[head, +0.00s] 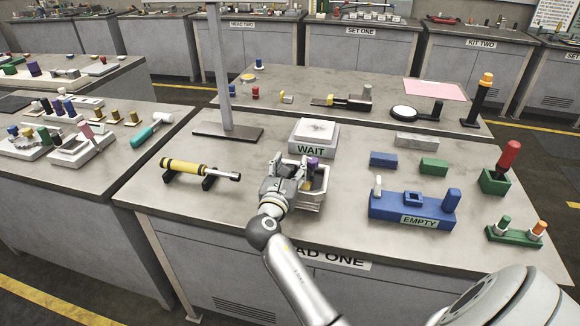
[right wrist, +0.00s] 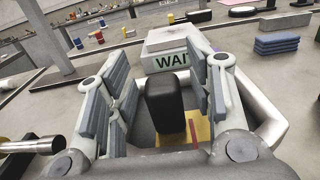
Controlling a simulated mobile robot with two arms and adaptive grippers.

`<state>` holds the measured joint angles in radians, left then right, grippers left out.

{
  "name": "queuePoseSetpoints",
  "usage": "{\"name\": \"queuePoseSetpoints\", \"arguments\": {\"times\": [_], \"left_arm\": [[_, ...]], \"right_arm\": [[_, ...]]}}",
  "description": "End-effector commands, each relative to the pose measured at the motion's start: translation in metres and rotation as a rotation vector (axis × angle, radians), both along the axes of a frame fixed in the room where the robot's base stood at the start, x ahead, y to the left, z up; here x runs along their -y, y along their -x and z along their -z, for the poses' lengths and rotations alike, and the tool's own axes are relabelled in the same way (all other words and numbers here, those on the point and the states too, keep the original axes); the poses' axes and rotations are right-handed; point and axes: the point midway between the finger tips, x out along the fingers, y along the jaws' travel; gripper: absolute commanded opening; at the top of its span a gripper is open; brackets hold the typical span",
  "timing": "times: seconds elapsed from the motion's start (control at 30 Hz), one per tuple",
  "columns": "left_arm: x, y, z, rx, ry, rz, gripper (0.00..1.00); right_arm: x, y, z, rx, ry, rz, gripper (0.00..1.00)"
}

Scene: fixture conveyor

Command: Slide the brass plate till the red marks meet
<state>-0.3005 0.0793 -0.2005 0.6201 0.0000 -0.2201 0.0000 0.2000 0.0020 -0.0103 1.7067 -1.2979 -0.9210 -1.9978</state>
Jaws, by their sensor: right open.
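In the right wrist view a yellow, brass-like plate (right wrist: 204,127) shows partly inside a pale-rimmed holder (right wrist: 268,128), with a small red patch on it. My right gripper (right wrist: 158,90) is open around the block, with a gap showing on both sides. In the head view my right gripper (head: 290,178) is over the left part of the grey holder (head: 313,203). The plate is mostly hidden there, and I cannot tell how any red marks line up. My left gripper is not in view.
A white box marked WAIT (head: 314,137) stands just behind the holder. A yellow cylinder tool (head: 186,167) lies on black rests to the left. A blue EMPTY fixture (head: 410,209) stands to the right. A metal post (head: 224,90) rises behind. Bare tabletop lies between them.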

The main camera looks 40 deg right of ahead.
Motion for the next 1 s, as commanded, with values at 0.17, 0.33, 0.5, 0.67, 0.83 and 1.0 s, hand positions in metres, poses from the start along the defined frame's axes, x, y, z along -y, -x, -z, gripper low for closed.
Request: {"name": "queuePoseSetpoints", "arguments": {"times": [0.17,0.33,0.5,0.67,0.83,1.0], "left_arm": [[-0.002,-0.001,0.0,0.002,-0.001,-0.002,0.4],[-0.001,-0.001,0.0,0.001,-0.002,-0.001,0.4],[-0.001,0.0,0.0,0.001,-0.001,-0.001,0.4],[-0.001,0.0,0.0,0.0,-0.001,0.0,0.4],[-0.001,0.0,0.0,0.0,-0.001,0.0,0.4],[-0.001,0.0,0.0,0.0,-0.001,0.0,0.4]], "right_arm": [[-0.005,0.004,0.0,0.001,-0.001,-0.002,0.48],[-0.026,0.022,0.001,-0.001,-0.003,-0.003,0.48],[-0.055,0.046,0.001,-0.001,-0.003,-0.002,0.48],[-0.076,0.065,0.001,-0.002,-0.002,-0.001,0.48],[-0.089,0.076,0.001,-0.002,-0.001,0.0,0.48],[-0.092,0.078,0.0,0.0,0.0,0.0,0.48]]}}
